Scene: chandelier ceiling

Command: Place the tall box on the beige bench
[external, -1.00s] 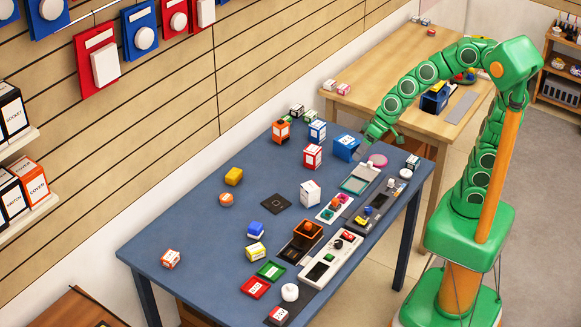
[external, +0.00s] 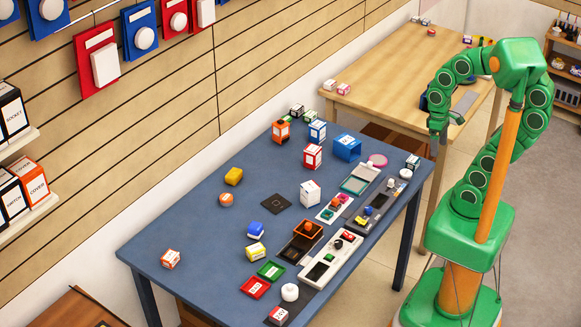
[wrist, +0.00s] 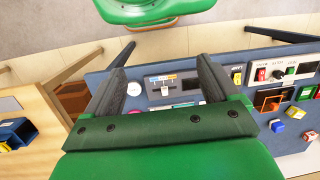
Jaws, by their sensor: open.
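My gripper (external: 443,130) is open beside the right edge of the blue table, near the front of the beige bench (external: 395,95). In the wrist view its two dark fingers are spread with nothing held between them (wrist: 165,62). Upright boxes stand on the blue table: a red and white one (external: 313,157), a blue and white one (external: 317,131) and an orange one (external: 281,131). I cannot tell which is the tall box. The beige bench also shows at the left of the wrist view (wrist: 30,105).
The blue table (external: 190,235) carries a blue open box (external: 347,147), a white box (external: 310,192) and several panels and trays. Small boxes (external: 337,87) sit at the bench's left edge. The bench's middle is largely clear. A shelf (external: 562,80) stands at far right.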

